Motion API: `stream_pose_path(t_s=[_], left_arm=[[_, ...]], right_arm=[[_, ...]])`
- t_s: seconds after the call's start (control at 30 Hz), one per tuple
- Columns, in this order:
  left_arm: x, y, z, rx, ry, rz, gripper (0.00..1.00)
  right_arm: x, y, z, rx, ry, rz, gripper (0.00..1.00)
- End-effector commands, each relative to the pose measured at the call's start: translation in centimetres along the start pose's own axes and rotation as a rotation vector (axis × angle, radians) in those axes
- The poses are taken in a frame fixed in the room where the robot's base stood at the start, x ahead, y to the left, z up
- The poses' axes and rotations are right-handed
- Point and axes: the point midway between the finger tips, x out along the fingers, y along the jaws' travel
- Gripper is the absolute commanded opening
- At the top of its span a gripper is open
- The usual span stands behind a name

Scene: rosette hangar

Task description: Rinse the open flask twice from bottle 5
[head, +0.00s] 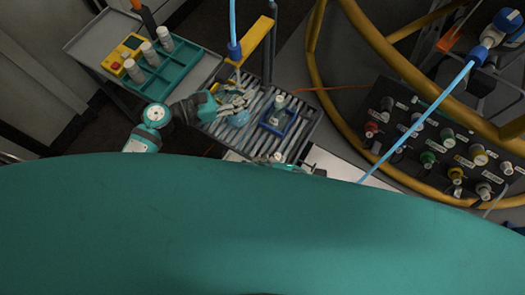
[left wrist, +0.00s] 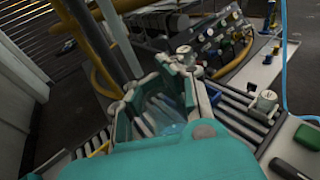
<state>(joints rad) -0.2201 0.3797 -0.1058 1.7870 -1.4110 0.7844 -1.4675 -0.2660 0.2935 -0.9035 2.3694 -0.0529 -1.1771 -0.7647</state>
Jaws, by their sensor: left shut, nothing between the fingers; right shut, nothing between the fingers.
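My left gripper (head: 232,100) is over the roller bed, with its fingers shut. A bluish, see-through vessel (head: 238,118), perhaps the open flask, shows right by the fingers; in the left wrist view it (left wrist: 165,115) lies behind them, not held. My right gripper (head: 290,167) is low at the front edge of the rollers, shut and partly hidden by my body.
A grey cart (head: 90,40) at upper left carries a teal rack (head: 157,85) with white bottles and a yellow box (head: 122,53). Yellow curved pipes (head: 360,25) surround the black panel. Blue hoses cross the view. My teal body hides the lower part.

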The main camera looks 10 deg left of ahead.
Motion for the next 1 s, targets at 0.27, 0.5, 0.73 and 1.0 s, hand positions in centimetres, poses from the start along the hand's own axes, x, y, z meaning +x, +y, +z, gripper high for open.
stream_pose_path(t_s=[0.27, 0.5, 0.73, 1.0], left_arm=[[-1.9, -1.3, -0.4, -0.001, 0.001, 0.0, 0.0], [-3.4, -2.4, -0.7, 0.0, 0.001, 0.0, 0.0], [-4.9, -3.4, -0.9, 0.0, 0.0, 0.0, 0.0], [-5.5, -3.9, -0.9, 0.001, -0.001, 0.0, 0.0]], right_arm=[[0.2, -0.1, 0.1, 0.0, 0.0, 0.0, 0.0], [0.3, -0.2, 0.3, 0.0, 0.0, 0.0, 0.0], [0.5, -0.4, 0.4, 0.0, 0.0, 0.0, 0.0], [0.6, -0.4, 0.4, 0.0, 0.0, 0.0, 0.0]])
